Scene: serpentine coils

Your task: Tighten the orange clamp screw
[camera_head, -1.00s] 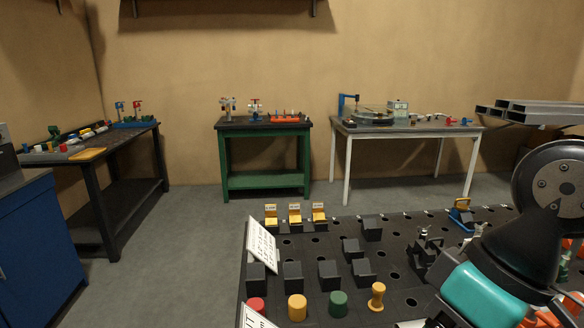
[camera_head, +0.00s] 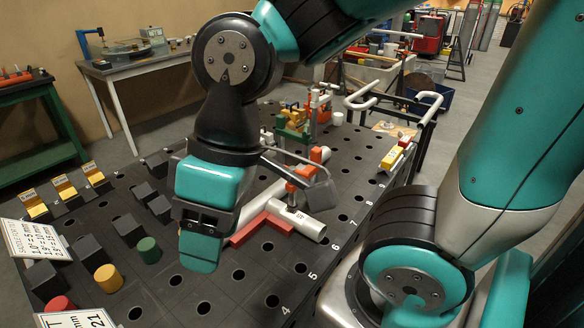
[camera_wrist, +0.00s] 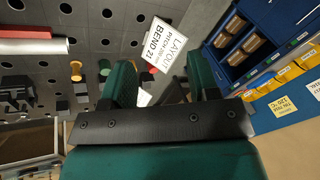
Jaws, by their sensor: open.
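An orange-red clamp (camera_head: 303,172) stands over a light grey pipe (camera_head: 305,224) in the head view, with red blocks (camera_head: 262,228) at the pipe's near end. Its screw cannot be told apart clearly, and a grey angular piece partly covers the clamp. My gripper (camera_head: 200,250) hangs over the perforated table, left of the pipe and apart from it. In the wrist view my gripper (camera_wrist: 162,78) shows two green fingers spread apart with nothing between them. The clamp cannot be made out in the wrist view.
The black perforated table (camera_head: 240,290) carries dark blocks, a green cylinder (camera_head: 149,250), an orange cylinder (camera_head: 108,278) and yellow card holders at left. The wrist view shows a blue shelf unit (camera_wrist: 240,50) at right.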

